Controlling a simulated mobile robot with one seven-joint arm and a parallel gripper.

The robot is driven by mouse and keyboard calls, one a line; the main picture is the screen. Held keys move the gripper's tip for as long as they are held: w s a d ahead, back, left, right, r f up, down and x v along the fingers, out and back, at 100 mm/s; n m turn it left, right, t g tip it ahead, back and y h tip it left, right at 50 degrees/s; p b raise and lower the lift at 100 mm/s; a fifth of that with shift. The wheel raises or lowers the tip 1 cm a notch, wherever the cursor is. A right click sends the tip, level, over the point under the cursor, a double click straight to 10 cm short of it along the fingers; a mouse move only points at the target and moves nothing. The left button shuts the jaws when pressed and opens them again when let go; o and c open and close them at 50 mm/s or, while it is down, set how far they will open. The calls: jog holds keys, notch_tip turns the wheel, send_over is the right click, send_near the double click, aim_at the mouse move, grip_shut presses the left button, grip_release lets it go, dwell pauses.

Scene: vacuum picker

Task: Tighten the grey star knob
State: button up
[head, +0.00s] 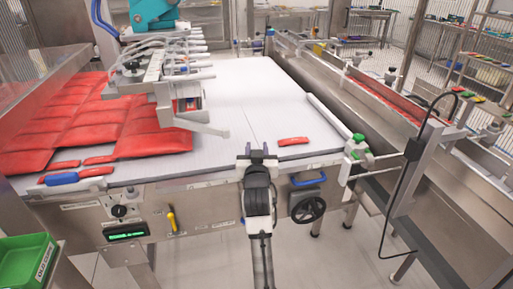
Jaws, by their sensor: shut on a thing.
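My gripper (257,153) is at the front edge of the machine's white bed, near the middle of the picture. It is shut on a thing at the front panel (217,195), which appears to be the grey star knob. My own black wrist and fingers hide nearly all of the knob, so its lobes and how it is turned cannot be seen. No other grey star knob can be made out clearly.
Right of my gripper are a black handwheel (308,209) and a blue handle (309,180). Left are a yellow-handled tool (172,219), a black dial (119,210) and a green display (126,234). Red packs (60,128) lie on the bed (262,95). A green bin (28,262) stands lower left.

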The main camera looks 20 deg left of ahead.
dwell(0.3)
jog(key=o, duration=1)
jog(key=shift+c, duration=0.2)
jog(key=shift+s, duration=0.1)
jog(key=b+v, duration=0.3)
jog(key=v, duration=1)
jog(key=shift+s+d, duration=0.15)
jog(key=shift+s, duration=0.1)
